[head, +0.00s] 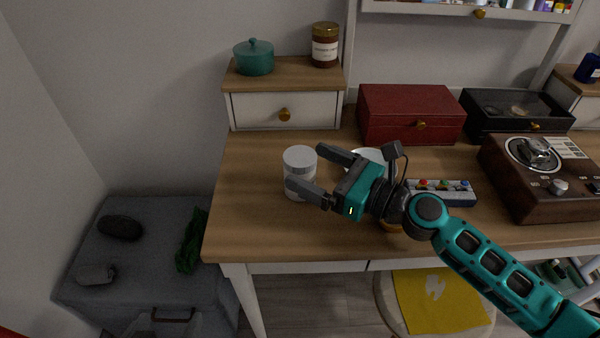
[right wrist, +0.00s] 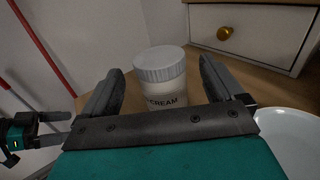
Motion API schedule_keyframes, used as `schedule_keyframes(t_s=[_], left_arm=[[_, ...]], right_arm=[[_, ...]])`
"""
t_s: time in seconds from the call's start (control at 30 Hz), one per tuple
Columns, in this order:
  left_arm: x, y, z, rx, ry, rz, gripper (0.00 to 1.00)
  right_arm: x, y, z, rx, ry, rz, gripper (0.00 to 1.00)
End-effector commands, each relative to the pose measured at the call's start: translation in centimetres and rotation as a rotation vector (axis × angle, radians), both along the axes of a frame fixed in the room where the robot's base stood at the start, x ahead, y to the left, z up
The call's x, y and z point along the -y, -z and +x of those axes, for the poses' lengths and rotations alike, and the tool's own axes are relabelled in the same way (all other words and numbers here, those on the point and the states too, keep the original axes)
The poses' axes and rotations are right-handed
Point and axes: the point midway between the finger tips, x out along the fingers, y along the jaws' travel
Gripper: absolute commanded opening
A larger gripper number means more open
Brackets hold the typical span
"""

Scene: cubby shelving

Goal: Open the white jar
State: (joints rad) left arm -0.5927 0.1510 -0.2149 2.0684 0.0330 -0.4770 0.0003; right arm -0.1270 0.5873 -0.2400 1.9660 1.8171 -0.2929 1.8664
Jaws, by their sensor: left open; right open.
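The white jar (head: 299,157) stands upright on the wooden desk near its left side, with its ridged lid on. In the right wrist view the jar (right wrist: 164,92) shows lettering ending in "CREAM". My right gripper (head: 306,168) is open, its fingers pointing at the jar. The near finger covers part of the jar in the head view. In the right wrist view the jar appears between the two fingers, with no grip on it. My left gripper (right wrist: 55,140) shows only partly at the left edge of the right wrist view.
A drawer unit (head: 258,109) stands behind the jar, bearing a teal pot (head: 254,60) and a brown jar (head: 325,46). A white plate (head: 367,155) lies right of the jar, partly hidden by my gripper. A red box (head: 410,107) and record player (head: 548,181) stand further right.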

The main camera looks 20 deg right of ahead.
Motion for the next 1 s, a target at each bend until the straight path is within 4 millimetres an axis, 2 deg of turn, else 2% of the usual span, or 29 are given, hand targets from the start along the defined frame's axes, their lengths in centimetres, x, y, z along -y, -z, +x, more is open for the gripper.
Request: schedule_keyframes(t_s=[0.23,0.53,1.0], left_arm=[[0.0,-0.5,0.0,0.001,0.000,0.000,0.93],[0.0,-0.5,0.0,0.001,0.000,0.000,0.93],[0.0,-0.5,0.0,0.001,0.000,0.000,0.93]], right_arm=[[-1.9,0.1,2.3,0.002,0.000,0.001,0.94],[-2.2,0.2,2.6,0.000,0.000,0.000,0.94],[-2.2,0.2,2.6,0.000,-0.001,0.000,0.50]])
